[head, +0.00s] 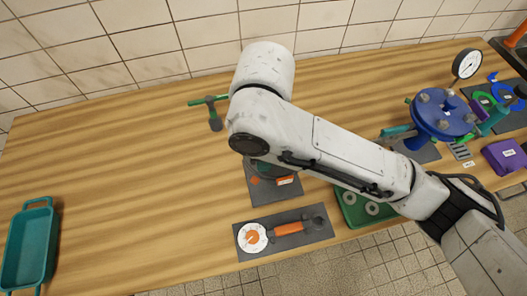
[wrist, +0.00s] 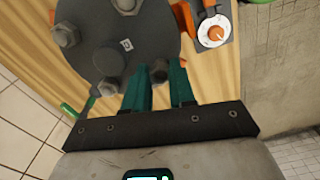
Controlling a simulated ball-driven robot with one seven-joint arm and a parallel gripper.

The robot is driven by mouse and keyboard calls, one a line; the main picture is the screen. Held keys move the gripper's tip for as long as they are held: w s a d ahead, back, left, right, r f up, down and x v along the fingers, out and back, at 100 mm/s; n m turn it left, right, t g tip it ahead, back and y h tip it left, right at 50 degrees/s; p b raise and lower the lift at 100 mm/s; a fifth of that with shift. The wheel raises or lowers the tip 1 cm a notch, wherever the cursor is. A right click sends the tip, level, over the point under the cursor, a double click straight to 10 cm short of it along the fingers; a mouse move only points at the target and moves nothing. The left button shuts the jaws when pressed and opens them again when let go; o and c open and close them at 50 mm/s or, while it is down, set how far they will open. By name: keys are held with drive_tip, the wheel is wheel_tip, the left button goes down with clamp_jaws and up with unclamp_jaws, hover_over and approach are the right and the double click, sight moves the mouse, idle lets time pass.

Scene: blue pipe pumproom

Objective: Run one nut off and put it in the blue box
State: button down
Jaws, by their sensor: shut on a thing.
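In the wrist view a round dark grey flange (wrist: 112,42) fills the upper left, with several grey nuts on studs around its rim. My gripper (wrist: 160,76) has teal fingers at the flange's lower right rim. It is shut on a grey nut (wrist: 160,68), which shows between the fingertips; I cannot tell whether it is still on its stud. In the head view my arm hides the gripper and nearly all of the flange. An open, empty teal-blue box (head: 30,250) stands at the far left of the bench.
A green tray with washers (head: 350,212) is partly behind my arm. A blue flanged valve (head: 440,115) stands right.

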drive_tip(key=shift+r, duration=0.55)
drive_tip(key=shift+r, duration=2.15)
